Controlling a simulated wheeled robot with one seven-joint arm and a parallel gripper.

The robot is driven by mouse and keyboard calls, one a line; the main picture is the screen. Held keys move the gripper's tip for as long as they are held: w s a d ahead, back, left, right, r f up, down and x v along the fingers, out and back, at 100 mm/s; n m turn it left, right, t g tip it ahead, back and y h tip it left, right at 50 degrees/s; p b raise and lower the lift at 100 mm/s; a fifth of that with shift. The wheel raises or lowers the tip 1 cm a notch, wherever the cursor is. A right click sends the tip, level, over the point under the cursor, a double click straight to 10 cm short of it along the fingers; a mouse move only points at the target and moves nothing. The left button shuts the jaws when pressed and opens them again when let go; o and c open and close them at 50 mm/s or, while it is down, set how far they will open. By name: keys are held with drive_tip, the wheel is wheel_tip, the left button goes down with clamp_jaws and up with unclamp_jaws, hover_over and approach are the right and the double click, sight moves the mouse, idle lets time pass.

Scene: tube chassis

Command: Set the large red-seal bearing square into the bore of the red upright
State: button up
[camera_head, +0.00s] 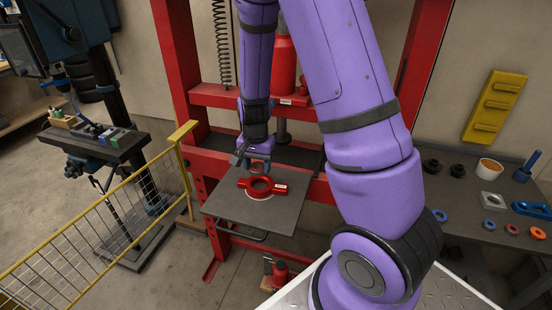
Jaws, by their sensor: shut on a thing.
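The red upright (279,187) rests on a grey plate (225,207) on the red press, with its round bore facing up. My gripper (254,156) points down just behind and above the upright. It is shut on a small ring with a reddish face, which looks like the large red-seal bearing (259,167). The bearing appears above the far side of the bore. The view is too small to tell whether it is level or touching the upright. A pale ring shows under the front of the upright.
The red press frame (174,60) stands around my arm. A yellow mesh barrier (100,225) is at left, before a drill press. The right bench (470,215) holds blue and red rings, a cup (489,167) and a blue clamp-like part (532,210).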

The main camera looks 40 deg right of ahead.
sight(260, 189)
drive_tip(key=shift+d+f, duration=0.2)
drive_tip(key=shift+f, duration=2)
drive_tip(key=shift+s+f, duration=0.1)
drive_tip(key=o, duration=1.1)
drive_tip(key=shift+c, duration=0.2)
